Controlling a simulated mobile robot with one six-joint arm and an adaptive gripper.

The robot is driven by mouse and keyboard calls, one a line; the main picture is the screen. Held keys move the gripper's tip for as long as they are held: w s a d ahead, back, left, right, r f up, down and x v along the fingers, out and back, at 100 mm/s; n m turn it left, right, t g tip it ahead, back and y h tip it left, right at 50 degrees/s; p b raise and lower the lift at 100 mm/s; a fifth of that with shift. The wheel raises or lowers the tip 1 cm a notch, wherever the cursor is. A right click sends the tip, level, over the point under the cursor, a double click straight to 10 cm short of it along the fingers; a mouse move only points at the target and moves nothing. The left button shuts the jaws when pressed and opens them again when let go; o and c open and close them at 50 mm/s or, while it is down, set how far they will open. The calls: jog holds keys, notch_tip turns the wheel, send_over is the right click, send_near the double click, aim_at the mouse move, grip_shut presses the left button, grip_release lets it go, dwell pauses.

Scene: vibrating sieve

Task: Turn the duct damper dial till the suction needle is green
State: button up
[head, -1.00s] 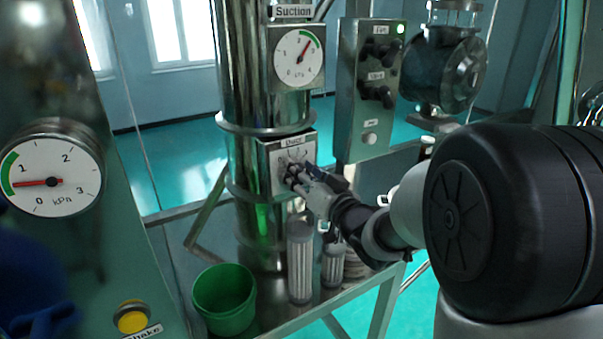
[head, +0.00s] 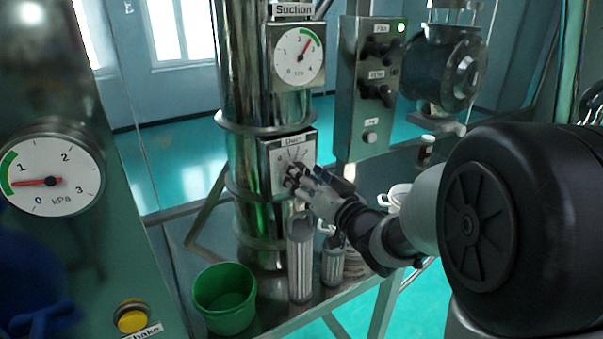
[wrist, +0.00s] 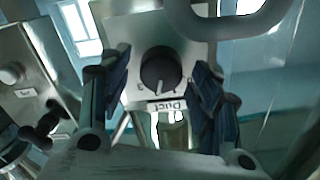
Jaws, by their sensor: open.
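The suction gauge (head: 298,56) is on the steel column in the head view. Its red needle points up and right, its tip at the green arc. Below it is the duct damper panel (head: 279,157), labelled Duct, with scale marks. The black dial (wrist: 160,70) shows clearly in the wrist view, which sees the label upside down. Its white pointer line faces down in that view. My gripper (head: 301,177) is open in front of the panel, one finger each side of the dial in the wrist view, with visible gaps. In the head view my fingers partly hide the dial.
A control box (head: 370,95) with black knobs stands right of the column. A second kPa gauge (head: 50,172) and a yellow button (head: 132,318) are at left. A green bucket (head: 224,300) and grey ribbed cylinders (head: 300,265) stand below my gripper.

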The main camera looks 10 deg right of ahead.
jog(key=v, duration=1)
jog(key=shift+s+r, duration=0.1)
jog(key=s+d+f+m+g+h, duration=0.1)
jog(key=s+f+g+h, duration=0.1)
jog(key=s+g+h, duration=0.3)
jog(key=s+d+f+g+h, duration=0.2)
jog(key=s+f+g+h, duration=0.1)
jog(key=s, duration=0.5)
jog(key=s+a+f+n+g+y, duration=0.1)
jog(key=s+a, duration=0.5)
jog(key=s, duration=0.6)
jog(key=f+g+y, duration=0.1)
jog(key=f+g, duration=0.1)
jog(key=g, duration=0.1)
jog(key=shift+s+a+n+g, duration=0.25)
jog(key=shift+s+n+g, duration=0.05)
